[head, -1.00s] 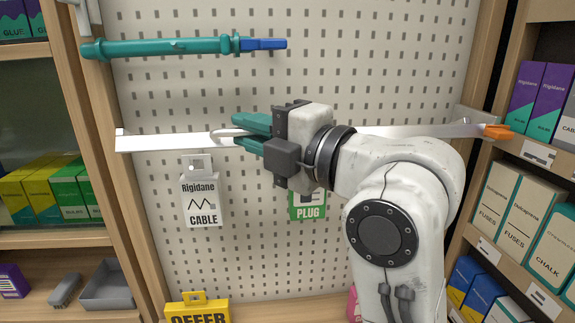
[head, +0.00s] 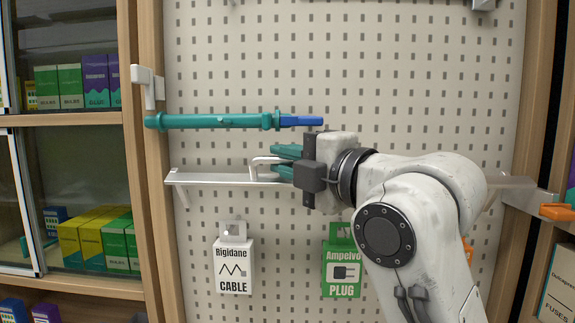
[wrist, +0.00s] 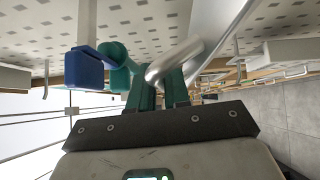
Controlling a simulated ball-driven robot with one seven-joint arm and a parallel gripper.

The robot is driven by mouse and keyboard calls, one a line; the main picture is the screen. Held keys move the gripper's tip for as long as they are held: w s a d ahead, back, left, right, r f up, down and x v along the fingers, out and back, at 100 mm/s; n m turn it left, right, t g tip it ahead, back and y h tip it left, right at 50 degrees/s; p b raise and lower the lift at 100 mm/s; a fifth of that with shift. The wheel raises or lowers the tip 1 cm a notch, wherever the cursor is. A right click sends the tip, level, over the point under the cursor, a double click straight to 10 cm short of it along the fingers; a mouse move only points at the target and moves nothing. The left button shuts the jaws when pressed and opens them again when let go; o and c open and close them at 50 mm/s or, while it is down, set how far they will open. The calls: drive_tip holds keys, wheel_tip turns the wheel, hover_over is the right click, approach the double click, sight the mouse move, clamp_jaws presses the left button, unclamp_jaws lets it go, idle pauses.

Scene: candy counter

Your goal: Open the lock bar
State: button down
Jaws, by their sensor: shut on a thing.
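The lock bar is a long pale strip (head: 215,178) running across the pegboard, with a bent grey handle (head: 262,160) on its left part. My gripper (head: 281,163), with teal fingers, is shut on this handle. In the wrist view the metal handle (wrist: 172,62) lies between my fingertips (wrist: 158,85). The strip's left end is clear of the left post. Its right part passes behind my arm to a bracket (head: 530,195) with an orange piece (head: 557,212) at the right post.
A teal rod (head: 210,121) with a blue tip (head: 300,120) sticks out just above my gripper; the blue tip (wrist: 84,68) is close in the wrist view. A CABLE tag (head: 233,268) and a PLUG tag (head: 342,274) hang below. Shelves with boxes flank the board.

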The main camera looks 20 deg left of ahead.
drive_tip(key=shift+r, duration=0.1)
drive_tip(key=c, duration=1.2)
unclamp_jaws()
drive_tip(key=b+v, duration=0.3)
drive_tip(key=v, duration=0.8)
drive_tip(key=shift+w, duration=0.15)
